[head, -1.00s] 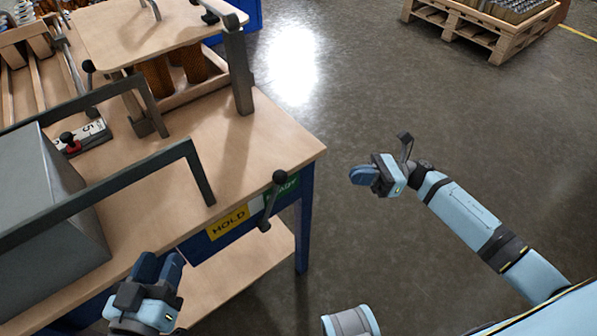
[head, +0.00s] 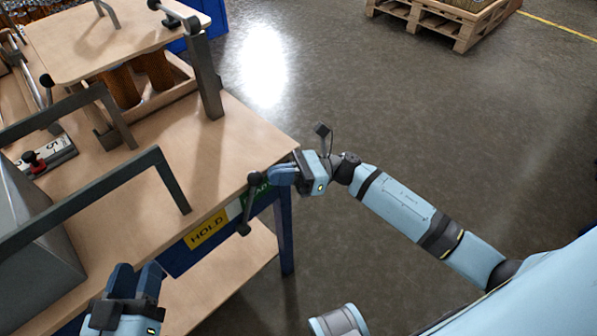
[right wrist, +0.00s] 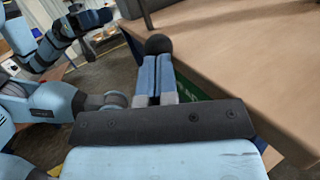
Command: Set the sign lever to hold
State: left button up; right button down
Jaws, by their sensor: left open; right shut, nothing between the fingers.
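The sign lever (head: 249,205) is a dark bar with a round knob on the front of the workbench. It stands nearly upright, knob at the top, between the yellow HOLD plate (head: 207,230) on its left and the green plate (head: 257,193), partly covered, on its right. My right gripper (head: 271,177) is shut and empty, its fingertips just right of the knob. In the right wrist view the dark knob (right wrist: 158,44) is straight beyond the closed fingers (right wrist: 155,72); I cannot tell whether they touch. My left gripper (head: 136,278) is open and empty, in front of the bench at the lower left.
A red-knobbed slider (head: 35,160) is at the left. A pallet (head: 440,20) stands far off. Floor right of the bench is clear.

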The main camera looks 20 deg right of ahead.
jog(key=shift+a+r, duration=0.15)
jog(key=shift+a, duration=0.25)
